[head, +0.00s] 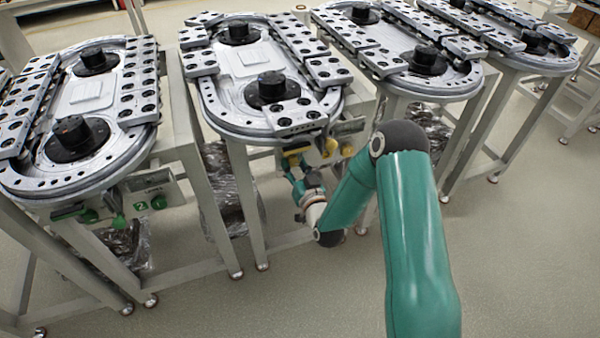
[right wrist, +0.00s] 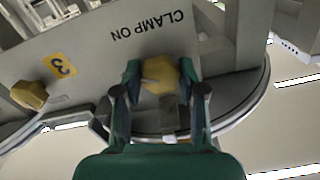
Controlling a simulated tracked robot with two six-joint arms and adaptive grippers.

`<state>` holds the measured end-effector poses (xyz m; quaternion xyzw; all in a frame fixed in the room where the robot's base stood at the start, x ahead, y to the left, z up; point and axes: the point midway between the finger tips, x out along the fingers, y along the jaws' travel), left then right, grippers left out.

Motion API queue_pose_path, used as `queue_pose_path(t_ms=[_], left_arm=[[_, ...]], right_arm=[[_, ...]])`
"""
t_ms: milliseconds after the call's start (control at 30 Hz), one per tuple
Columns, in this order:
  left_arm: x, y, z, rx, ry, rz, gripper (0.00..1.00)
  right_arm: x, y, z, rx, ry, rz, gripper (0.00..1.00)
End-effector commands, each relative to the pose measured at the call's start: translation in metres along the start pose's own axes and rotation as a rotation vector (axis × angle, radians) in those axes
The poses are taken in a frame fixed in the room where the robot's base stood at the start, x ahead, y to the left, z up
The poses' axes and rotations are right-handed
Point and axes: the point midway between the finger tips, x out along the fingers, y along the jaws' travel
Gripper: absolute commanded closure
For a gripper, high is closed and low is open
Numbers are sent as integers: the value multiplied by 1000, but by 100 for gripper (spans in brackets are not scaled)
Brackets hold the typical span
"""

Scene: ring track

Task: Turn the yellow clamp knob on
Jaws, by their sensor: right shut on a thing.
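The yellow clamp knob (right wrist: 160,75) sits on a grey panel under the lettering "CLAMP ON", which appears upside down in the right wrist view. My right gripper (right wrist: 163,84) has one finger on each side of this knob and is shut on it. In the head view my right gripper (head: 296,168) reaches the front of the second ring track from the left, with the yellow clamp knob (head: 296,150) at its fingertips. The gripper partly hides the knob, and its exact turn angle is hard to tell. My left gripper is out of view.
A second yellow knob (head: 348,150) is on the same panel, beside a yellow "3" label (right wrist: 61,65). The left station has green knobs (head: 158,202). Ring tracks on grey-legged tables stand side by side. The floor (head: 520,240) in front is clear.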

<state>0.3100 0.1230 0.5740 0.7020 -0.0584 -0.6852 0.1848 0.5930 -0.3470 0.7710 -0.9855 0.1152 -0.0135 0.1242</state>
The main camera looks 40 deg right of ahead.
Motion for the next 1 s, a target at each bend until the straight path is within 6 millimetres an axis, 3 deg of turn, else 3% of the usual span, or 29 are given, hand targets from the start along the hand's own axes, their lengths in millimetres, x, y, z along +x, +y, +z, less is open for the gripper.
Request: queue_pose_path(t_ms=[33,1000], left_arm=[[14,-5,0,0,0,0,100],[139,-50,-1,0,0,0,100]], right_arm=[[1,4,3,41,12,5,94],[0,5,0,930,17,4,94]])
